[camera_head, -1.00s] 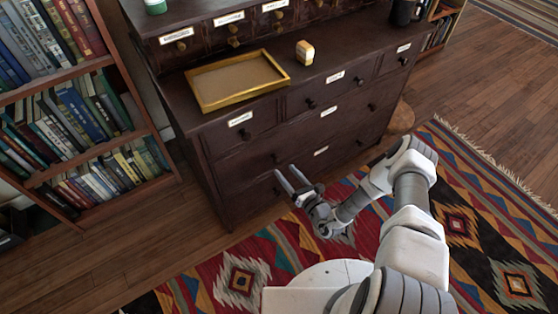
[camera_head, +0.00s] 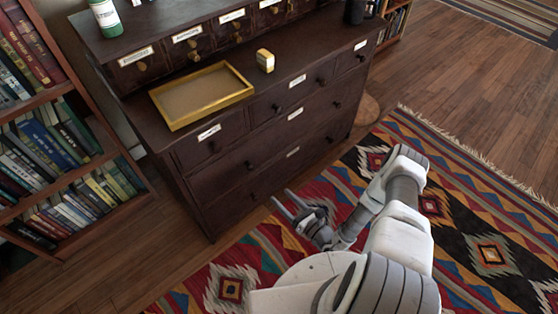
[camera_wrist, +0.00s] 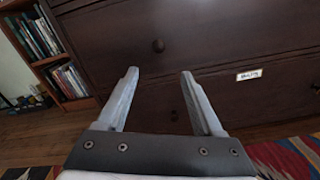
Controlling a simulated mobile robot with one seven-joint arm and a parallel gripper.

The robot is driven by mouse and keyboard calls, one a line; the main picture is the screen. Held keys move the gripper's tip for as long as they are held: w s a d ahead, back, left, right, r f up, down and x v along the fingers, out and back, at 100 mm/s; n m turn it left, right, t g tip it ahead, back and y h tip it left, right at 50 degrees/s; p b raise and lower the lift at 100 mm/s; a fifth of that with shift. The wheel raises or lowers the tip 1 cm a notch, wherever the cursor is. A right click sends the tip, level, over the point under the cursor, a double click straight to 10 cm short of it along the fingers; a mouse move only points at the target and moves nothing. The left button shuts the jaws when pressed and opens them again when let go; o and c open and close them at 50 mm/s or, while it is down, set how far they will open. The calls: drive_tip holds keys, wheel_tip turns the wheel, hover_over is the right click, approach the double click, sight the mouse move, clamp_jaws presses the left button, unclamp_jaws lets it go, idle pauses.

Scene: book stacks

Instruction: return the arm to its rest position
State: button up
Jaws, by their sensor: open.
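My gripper (camera_head: 284,204) is open and empty, low in front of the dark wooden chest of drawers (camera_head: 240,165) and above the patterned rug. My white and grey arm reaches forward from the bottom of the head view, bent at the elbow. In the wrist view my gripper (camera_wrist: 160,88) shows two grey fingers spread apart with nothing between them. Beyond them are the chest's drawer fronts (camera_wrist: 215,55), with a round knob and a white label. I cannot tell the exact gap between fingertips and chest.
A yellow-rimmed tray (camera_head: 165,113) and a small yellow and white block (camera_head: 265,60) sit on the chest. A green and white bottle (camera_head: 105,18) and a dark mug (camera_head: 355,11) stand higher up. A bookcase (camera_head: 102,158) is at left. The rug (camera_head: 490,215) at right is clear.

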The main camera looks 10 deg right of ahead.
drive_tip(key=a+r+n+g+y, duration=0.25)
drive_tip(key=r+n+g, duration=0.45)
drive_tip(key=r+n, duration=0.5)
drive_tip(key=a+r+n+g+y, duration=0.25)
drive_tip(key=r+n+g, duration=0.5)
drive_tip(key=r, duration=0.85)
drive_tip(key=s+d+r+n+t+h, duration=0.2)
drive_tip(key=s+d+r+n+h, duration=0.15)
drive_tip(key=s+r+h, duration=0.35)
drive_tip(key=s+d+r+n+t+h, duration=0.1)
drive_tip(key=s+d+r+n+h, duration=0.3)
drive_tip(key=r, duration=0.5)
drive_tip(key=s+d+r+n+t+h, duration=0.2)
drive_tip(key=s+d+r+n+h, duration=0.15)
drive_tip(key=s+r+n, duration=0.35)
wheel_tip(320, 180, up, 23)
drive_tip(key=m+p, duration=0.1)
drive_tip(key=p, duration=2.1)
drive_tip(key=shift+w+a+r+p, duration=0.2)
drive_tip(key=shift+w+a+p, duration=0.05)
drive_tip(key=shift+w+p, duration=0.15)
drive_tip(key=shift+h, duration=0.25)
